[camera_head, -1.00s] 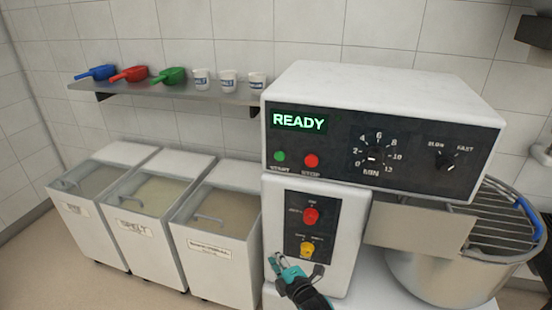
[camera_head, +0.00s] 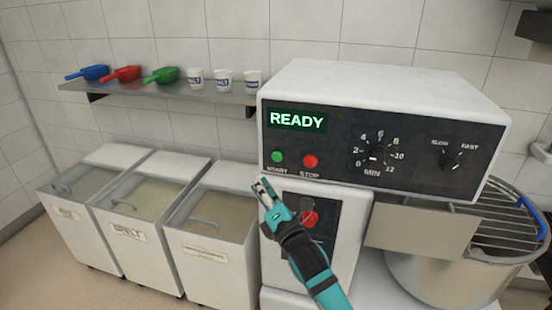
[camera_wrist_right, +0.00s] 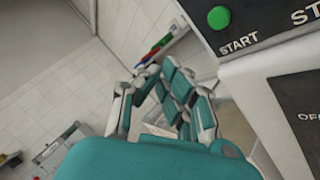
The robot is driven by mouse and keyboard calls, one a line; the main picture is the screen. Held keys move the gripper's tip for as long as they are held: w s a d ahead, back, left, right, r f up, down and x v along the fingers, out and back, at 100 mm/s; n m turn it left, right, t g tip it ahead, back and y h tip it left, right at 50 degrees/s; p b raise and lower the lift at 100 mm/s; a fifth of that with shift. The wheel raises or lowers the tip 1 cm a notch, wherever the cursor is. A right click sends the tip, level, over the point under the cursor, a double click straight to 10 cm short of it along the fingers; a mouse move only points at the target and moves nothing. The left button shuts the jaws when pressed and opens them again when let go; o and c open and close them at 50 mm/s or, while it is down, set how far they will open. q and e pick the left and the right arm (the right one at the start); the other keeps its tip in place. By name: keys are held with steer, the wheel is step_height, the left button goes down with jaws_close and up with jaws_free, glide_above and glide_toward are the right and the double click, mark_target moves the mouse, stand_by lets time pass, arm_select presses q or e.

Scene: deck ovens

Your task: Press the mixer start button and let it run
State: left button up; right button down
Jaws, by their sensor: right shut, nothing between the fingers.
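The mixer (camera_head: 385,90) is a white machine with a black control panel. Its display (camera_head: 298,120) reads READY in green. The green start button (camera_head: 277,157) sits at the panel's lower left, beside the red stop button (camera_head: 310,161). The start button also shows at the top of the right wrist view (camera_wrist_right: 219,17). My right gripper (camera_head: 264,186) is shut and empty, just below and left of the start button, apart from it in the picture. My left gripper is not in view.
A steel bowl (camera_head: 440,278) with a wire guard (camera_head: 500,228) stands at the right. Several lidded flour bins (camera_head: 205,250) line the wall at the left. A shelf (camera_head: 160,93) above them holds coloured scoops and white cups.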

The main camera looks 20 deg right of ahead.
mark_target(277, 157)
steer(key=shift+w, duration=0.1)
steer(key=shift+w+d+b, duration=0.6)
steer(key=shift+w+d, duration=0.2)
steer(key=shift+w, duration=0.4)
steer(key=shift+w+d+b, duration=0.55)
steer(key=shift+w+d, duration=0.3)
steer(key=shift+w, duration=0.35)
steer(key=shift+w+d+b, duration=0.6)
steer(key=shift+w+d, duration=0.2)
steer(key=shift+w, duration=0.4)
steer(key=shift+w+d, duration=0.25)
steer(key=shift+w, duration=0.1)
steer(key=shift+w+d, duration=0.25)
steer(key=shift+w, duration=0.1)
steer(key=shift+s+a, duration=0.45)
steer(key=shift+s, duration=0.3)
